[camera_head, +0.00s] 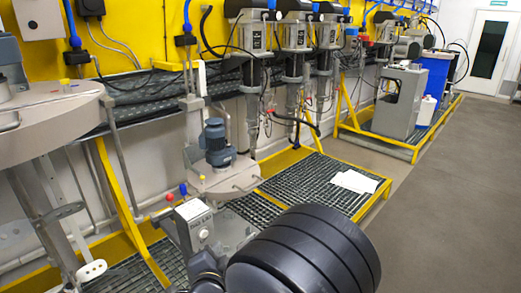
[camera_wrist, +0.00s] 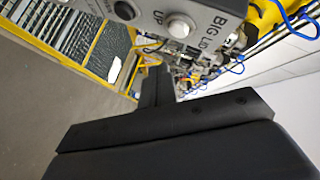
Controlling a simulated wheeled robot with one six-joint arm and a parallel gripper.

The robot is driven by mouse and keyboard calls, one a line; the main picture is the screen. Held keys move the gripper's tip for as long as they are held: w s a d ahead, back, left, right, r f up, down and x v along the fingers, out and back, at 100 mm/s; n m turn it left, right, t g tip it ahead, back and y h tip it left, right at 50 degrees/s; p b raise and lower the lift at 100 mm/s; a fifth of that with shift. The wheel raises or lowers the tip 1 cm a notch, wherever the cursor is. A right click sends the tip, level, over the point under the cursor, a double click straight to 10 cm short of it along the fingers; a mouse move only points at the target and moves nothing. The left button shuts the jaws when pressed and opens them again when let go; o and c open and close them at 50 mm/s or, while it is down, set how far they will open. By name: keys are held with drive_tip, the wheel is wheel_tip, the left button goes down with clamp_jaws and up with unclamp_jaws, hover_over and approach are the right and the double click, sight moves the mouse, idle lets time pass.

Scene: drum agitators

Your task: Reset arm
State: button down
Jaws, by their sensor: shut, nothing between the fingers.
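My gripper (camera_wrist: 157,82) shows in the wrist view as dark fingers closed together, with nothing seen between them. Beyond the fingertips is a grey control box (camera_wrist: 205,12) marked BIG LID, with a pale round button (camera_wrist: 181,26) marked UP and a dark round knob (camera_wrist: 125,10). I cannot tell whether the fingers touch the box; a gap seems to show. In the head view the same grey box (camera_head: 196,213) stands just beyond my dark arm, which hides its lower part. My fingertips are not clear in that view.
A round grey drum lid with a blue motor (camera_head: 216,143) stands behind the box. A larger lid (camera_head: 50,120) is at the left. White papers (camera_head: 355,181) lie on the yellow-edged grating (camera_head: 312,178). The grey floor (camera_head: 445,205) at the right is clear up to a white door (camera_head: 490,52).

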drive_tip(key=s+d+b, duration=0.1)
drive_tip(key=s+d, duration=0.3)
drive_tip(key=shift+d, duration=0.35)
drive_tip(key=shift+w+a, duration=0.1)
drive_tip(key=w+a, duration=0.1)
drive_tip(key=w+a+p, duration=0.1)
drive_tip(key=a, duration=0.1)
drive_tip(key=w+a+p, duration=0.1)
drive_tip(key=w, duration=0.1)
drive_tip(key=shift+a+r, duration=0.25)
drive_tip(key=shift+r, duration=0.05)
idle(0.5)
